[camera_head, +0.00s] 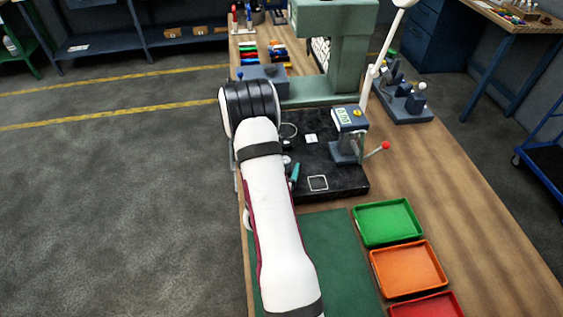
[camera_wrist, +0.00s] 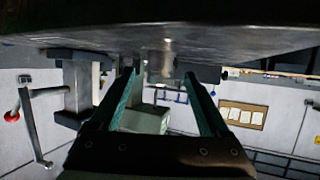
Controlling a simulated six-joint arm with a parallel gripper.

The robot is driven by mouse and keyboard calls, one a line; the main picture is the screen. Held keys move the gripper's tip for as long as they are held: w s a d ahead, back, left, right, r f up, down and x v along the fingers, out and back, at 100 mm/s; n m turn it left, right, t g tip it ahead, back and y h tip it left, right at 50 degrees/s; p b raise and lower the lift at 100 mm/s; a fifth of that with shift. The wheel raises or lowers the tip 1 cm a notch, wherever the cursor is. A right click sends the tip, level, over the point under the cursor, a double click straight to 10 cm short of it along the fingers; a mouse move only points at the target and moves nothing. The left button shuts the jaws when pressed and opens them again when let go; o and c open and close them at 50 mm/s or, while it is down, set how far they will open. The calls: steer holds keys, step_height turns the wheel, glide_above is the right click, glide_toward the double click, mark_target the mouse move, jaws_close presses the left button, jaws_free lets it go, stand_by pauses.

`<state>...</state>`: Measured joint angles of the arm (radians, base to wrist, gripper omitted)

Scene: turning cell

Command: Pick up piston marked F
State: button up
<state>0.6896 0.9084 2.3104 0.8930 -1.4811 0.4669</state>
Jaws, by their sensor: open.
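My gripper (camera_wrist: 158,76) is open, its two teal fingers apart in the wrist view, which shows the scene upside down. In the head view, one teal finger (camera_head: 295,172) shows beside my arm, low over the black plate (camera_head: 345,186). My arm hides the rest of the gripper and part of the plate.
A digital gauge stand (camera_head: 348,122) with a red-knobbed lever (camera_head: 385,146) stands on the plate's right. A white square outline (camera_head: 318,183) marks the plate's front. Green (camera_head: 387,221), orange (camera_head: 408,268) and red (camera_head: 428,307) trays line the bench's right side. A green press (camera_head: 335,50) stands behind.

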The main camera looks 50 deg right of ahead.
steer(key=x, duration=0.2)
steer(key=shift+w+d+f, duration=0.15)
steer(key=shift+d, duration=0.2)
jaws_close()
